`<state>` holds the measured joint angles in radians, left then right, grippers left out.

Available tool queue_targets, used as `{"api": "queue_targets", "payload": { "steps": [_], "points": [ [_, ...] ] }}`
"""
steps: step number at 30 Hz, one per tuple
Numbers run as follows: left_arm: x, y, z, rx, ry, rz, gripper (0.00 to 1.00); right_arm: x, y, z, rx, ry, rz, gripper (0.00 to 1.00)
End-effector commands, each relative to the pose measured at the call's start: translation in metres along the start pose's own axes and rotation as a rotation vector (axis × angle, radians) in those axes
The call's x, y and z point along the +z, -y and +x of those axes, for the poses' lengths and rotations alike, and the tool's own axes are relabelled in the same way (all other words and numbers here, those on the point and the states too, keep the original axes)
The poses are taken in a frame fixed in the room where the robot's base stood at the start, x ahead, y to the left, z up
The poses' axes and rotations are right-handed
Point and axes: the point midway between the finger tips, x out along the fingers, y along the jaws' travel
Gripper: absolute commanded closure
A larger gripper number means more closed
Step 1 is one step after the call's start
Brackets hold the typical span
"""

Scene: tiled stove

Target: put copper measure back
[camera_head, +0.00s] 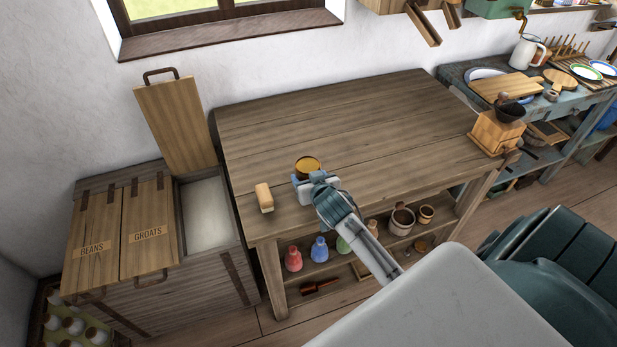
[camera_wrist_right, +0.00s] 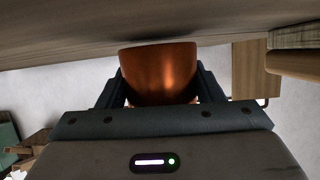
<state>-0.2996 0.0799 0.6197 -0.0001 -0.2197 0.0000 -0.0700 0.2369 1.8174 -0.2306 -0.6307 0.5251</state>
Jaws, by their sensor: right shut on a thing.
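The copper measure (camera_head: 307,165) is a small round copper cup near the front left of the wooden table (camera_head: 330,118). My right gripper (camera_head: 310,181) reaches in from the front and is shut on it. In the right wrist view the copper measure (camera_wrist_right: 158,72) sits between the two dark fingers of the gripper (camera_wrist_right: 160,90), close to the table top. I cannot tell whether it touches the wood. In the head view its inside looks yellowish, and the gripper hides its near side. My left gripper is not in view.
A small pale wooden block (camera_head: 264,197) lies left of the measure. A bin at left has its far lid (camera_head: 176,125) raised over a pale-filled compartment (camera_head: 206,213); the groats lid (camera_head: 149,232) is shut. A grinder (camera_head: 497,132) stands at the table's right corner. The table's middle is clear.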

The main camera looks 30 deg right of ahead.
Motion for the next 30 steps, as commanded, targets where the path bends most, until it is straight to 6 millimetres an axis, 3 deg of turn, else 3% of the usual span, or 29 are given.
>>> {"api": "queue_targets", "payload": {
  "steps": [12,13,16,26,30],
  "points": [
    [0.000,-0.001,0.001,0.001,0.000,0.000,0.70,0.009,0.000,0.004,-0.001,-0.002,0.000,0.69],
    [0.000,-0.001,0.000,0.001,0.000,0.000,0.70,0.009,0.000,0.004,-0.001,-0.001,0.000,0.36],
    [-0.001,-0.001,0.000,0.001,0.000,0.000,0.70,0.008,0.000,0.003,-0.001,-0.001,0.000,0.18],
    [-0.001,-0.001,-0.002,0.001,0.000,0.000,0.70,0.005,0.000,0.002,-0.001,-0.002,0.000,0.18],
    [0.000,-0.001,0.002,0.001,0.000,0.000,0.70,0.007,0.000,-0.013,-0.001,-0.002,0.000,0.18]
  ]
}}
